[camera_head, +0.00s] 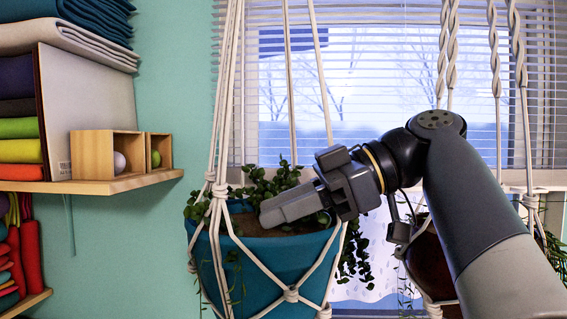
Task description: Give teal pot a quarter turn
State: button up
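The teal pot (266,262) hangs in a white macramé rope hanger in the middle of the head view. It holds brown soil and a trailing green plant (268,186). My gripper (268,212) reaches in from the right. Its fingers lie over the soil, above the pot's front rim in the picture. I see the fingers from the side as one grey shape, so I cannot tell if they are open or shut. I cannot tell whether they touch the soil or the pot. My gripper hides part of the plant and the right part of the rim.
Hanger ropes (218,190) run close around the pot. A dark brown pot (430,266) hangs to the right, partly behind my arm. A wooden shelf (95,186) at the left carries folded fabrics and small wooden boxes (105,154). A window with blinds (390,80) is behind.

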notch_tip(320, 180, up, 6)
jog(key=shift+r, duration=0.15)
dwell(0.3)
jog(key=shift+c, duration=0.4)
